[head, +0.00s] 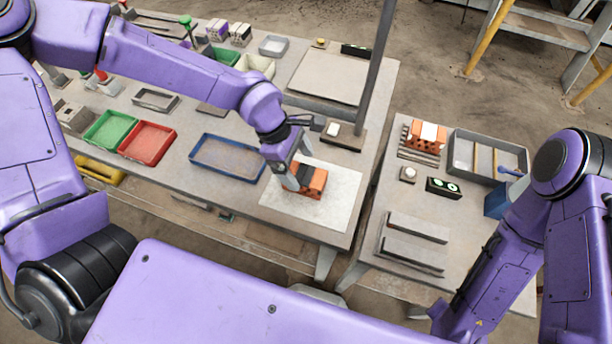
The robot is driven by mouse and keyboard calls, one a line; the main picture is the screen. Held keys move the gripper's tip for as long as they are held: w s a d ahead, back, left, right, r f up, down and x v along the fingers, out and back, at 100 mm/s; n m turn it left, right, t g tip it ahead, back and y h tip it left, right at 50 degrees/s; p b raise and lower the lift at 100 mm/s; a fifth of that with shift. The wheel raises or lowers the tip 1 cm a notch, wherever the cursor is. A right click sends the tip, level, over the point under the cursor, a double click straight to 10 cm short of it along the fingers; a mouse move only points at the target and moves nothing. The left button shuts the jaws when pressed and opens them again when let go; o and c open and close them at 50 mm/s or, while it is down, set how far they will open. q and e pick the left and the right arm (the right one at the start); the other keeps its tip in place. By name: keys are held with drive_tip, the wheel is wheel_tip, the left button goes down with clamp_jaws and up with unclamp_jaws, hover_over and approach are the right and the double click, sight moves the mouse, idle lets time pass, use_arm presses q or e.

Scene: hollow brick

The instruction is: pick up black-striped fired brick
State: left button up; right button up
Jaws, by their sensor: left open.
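The black-striped fired brick (318,183) is orange with a black band. It lies on a pale square mat (338,212) near the front right of the large workbench. My left gripper (291,183) is open and low at the left side of this brick, with its fingers partly covering it. I cannot tell whether the fingers touch the brick. My right arm comes down at the right of the view, and its gripper cannot be made out.
An orange brick with a white band (427,134) sits on the right-hand table. A blue-rimmed tray (227,172), red tray (147,142) and green tray (110,130) lie left of the mat. A grey post (376,65) stands behind the mat. A gap separates the tables.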

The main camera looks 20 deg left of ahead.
sight(302, 173)
use_arm(q)
drive_tip(key=x, duration=0.1)
drive_tip(key=p+x, duration=0.1)
drive_tip(key=x, duration=0.3)
drive_tip(key=shift+a+f, duration=0.25)
drive_tip(key=shift+a, duration=0.05)
drive_tip(key=shift+d, duration=0.15)
drive_tip(key=shift+f, duration=0.3)
drive_tip(key=c, duration=1.3)
drive_tip(key=shift+r, duration=0.1)
drive_tip(key=shift+c, duration=0.5)
